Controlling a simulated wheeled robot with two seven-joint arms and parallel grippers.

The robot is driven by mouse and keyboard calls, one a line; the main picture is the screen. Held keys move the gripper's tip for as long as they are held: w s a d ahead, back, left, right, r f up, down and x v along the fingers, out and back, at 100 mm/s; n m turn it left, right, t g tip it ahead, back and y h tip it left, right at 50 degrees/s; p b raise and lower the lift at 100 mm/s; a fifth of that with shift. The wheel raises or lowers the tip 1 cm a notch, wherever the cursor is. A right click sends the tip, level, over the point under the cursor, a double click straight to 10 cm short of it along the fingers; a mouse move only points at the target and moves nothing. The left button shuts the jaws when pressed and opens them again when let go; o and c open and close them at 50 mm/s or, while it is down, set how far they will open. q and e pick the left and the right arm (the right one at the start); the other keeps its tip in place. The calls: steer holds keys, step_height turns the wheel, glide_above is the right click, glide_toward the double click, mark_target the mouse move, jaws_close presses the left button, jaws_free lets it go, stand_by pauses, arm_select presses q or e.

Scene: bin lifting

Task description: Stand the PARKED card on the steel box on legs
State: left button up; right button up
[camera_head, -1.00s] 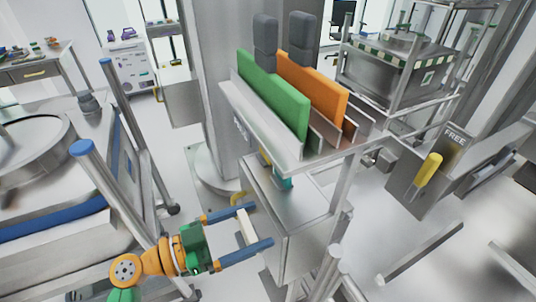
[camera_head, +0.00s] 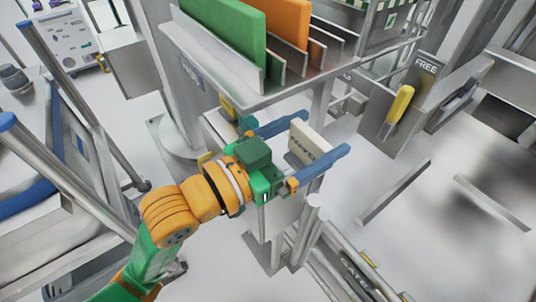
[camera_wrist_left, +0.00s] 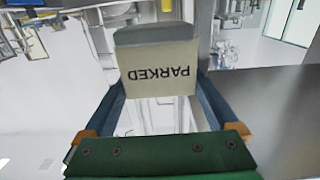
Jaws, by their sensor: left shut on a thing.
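The PARKED card (camera_head: 309,143) is a cream plate with dark lettering. My left gripper (camera_head: 322,134) is shut on it, with a blue finger at each side. In the left wrist view the card (camera_wrist_left: 160,82) stands between the fingers, its lettering upside down, with a grey part along its far edge. The steel box on legs (camera_head: 283,216) is below the gripper, largely hidden by it and the shelf above. The card is over the box's right part; I cannot tell whether they touch. My right gripper is not in view.
A steel shelf (camera_head: 258,101) with a green panel (camera_head: 228,30) and an orange panel (camera_head: 283,20) overhangs close behind the gripper. A FREE sign (camera_head: 426,65) and yellow handle (camera_head: 399,105) are at right. A steel cart (camera_head: 70,170) with blue-capped posts stands at left.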

arm_select(q)
steer(key=w+f, duration=0.1)
steer(key=w+a+f, duration=0.1)
steer(key=w, duration=0.1)
steer(key=w+a, duration=0.1)
steer(key=w, duration=0.1)
steer(key=shift+w+a+f, duration=0.1)
steer(key=shift+f, duration=0.3)
steer(key=w+f, duration=0.1)
steer(key=f, duration=0.1)
steer(key=w+a+f, duration=0.1)
steer(key=w+f, duration=0.1)
steer(key=w+a+f+b, duration=0.1)
steer(key=shift+w+a+f, duration=0.25)
steer(key=shift+w+f, duration=0.05)
steer(key=shift+f, duration=0.1)
step_height(320, 180, down, 3)
steer(key=shift+w+f, duration=0.1)
steer(key=shift+w, duration=0.05)
steer(key=o, duration=1)
steer(key=shift+o, duration=0.2)
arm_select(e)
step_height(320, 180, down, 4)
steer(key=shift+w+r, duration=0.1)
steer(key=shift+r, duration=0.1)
